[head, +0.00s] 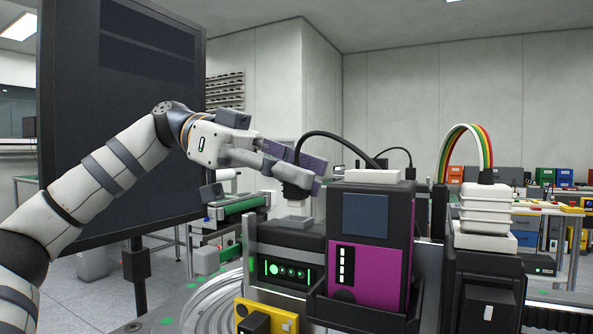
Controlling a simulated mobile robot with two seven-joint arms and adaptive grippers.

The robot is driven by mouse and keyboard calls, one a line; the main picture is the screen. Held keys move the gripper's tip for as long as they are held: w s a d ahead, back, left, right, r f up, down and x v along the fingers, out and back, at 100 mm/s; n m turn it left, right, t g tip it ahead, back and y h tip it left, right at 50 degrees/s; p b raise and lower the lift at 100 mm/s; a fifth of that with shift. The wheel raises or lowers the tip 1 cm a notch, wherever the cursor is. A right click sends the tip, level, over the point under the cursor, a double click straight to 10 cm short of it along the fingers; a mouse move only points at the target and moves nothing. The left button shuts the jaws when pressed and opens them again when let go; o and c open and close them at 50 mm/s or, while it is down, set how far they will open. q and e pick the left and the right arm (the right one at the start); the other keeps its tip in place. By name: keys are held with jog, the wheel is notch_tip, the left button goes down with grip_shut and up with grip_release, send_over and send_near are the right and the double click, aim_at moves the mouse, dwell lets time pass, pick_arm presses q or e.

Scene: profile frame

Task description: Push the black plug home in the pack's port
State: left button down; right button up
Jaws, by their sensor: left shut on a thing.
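My left gripper (305,172) reaches in from the left and is shut on the black plug (294,192). The plug's lower end shows below the fingers, and the fingers hide its upper part. A black cable (333,136) rises from between the fingers and arcs right, behind the magenta and black unit. The port opening itself cannot be made out. My right gripper is not in view.
The magenta and black unit (368,265) stands close on the right of the pack. Further right is a white ribbed connector (485,210) with coloured wires on a dark stand. A yellow block (267,317) sits in front. A large dark screen (120,120) stands behind my left arm.

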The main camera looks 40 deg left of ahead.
pick_arm(q)
jog(key=shift+f, duration=1.1)
dwell(1.0)
jog(key=c, duration=1.5)
grip_release()
jog(key=shift+a, duration=0.1)
jog(key=shift+v, duration=5.95)
